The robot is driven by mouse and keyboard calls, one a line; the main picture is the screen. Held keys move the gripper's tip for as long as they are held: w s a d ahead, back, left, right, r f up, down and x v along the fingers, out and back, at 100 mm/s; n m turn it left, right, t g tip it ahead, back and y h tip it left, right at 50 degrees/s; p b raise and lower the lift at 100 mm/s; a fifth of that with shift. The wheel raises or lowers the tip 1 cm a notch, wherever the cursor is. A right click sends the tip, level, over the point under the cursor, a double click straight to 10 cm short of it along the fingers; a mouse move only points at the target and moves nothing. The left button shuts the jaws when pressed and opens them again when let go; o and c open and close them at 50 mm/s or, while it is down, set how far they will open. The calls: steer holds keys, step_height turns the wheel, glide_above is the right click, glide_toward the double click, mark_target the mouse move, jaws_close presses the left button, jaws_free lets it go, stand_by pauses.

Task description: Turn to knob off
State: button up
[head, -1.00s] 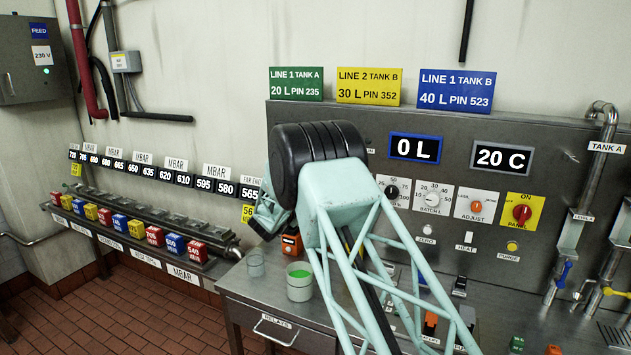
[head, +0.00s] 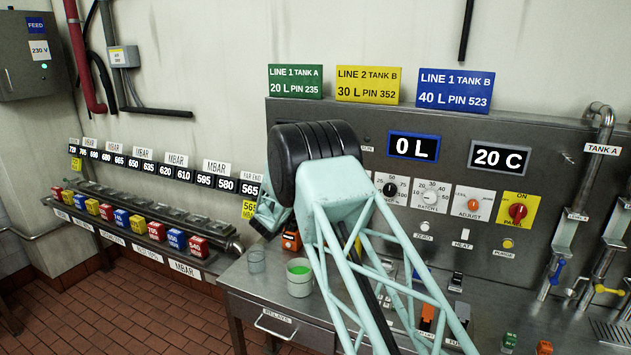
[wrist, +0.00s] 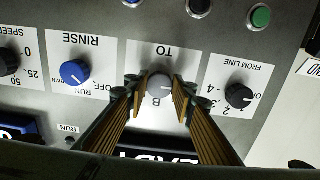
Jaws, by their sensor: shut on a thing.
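In the wrist view, the TO knob (wrist: 160,87) is a grey round knob on a white plate (wrist: 150,54) marked "TO", which appears upside down. A letter B shows beside the knob; other position marks are hidden by my fingers. My gripper (wrist: 160,95) is shut on the knob, with one ribbed finger on each side of it. I cannot tell clearly which mark the knob points to. In the head view, my arm hides the knob and the fingertips.
A blue RINSE knob (wrist: 74,72) and a black FROM LINE knob (wrist: 238,95) flank the held knob closely. In the head view, a cup of green liquid (head: 299,280) and a clear glass (head: 257,262) stand on the bench below my arm.

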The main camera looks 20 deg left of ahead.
stand_by(0.3)
steer(key=o, duration=0.8)
steer(key=shift+o, duration=0.2)
steer(key=shift+s, duration=0.1)
steer(key=s, duration=1.1)
steer(key=shift+s+a, duration=0.25)
steer(key=shift+s, duration=0.15)
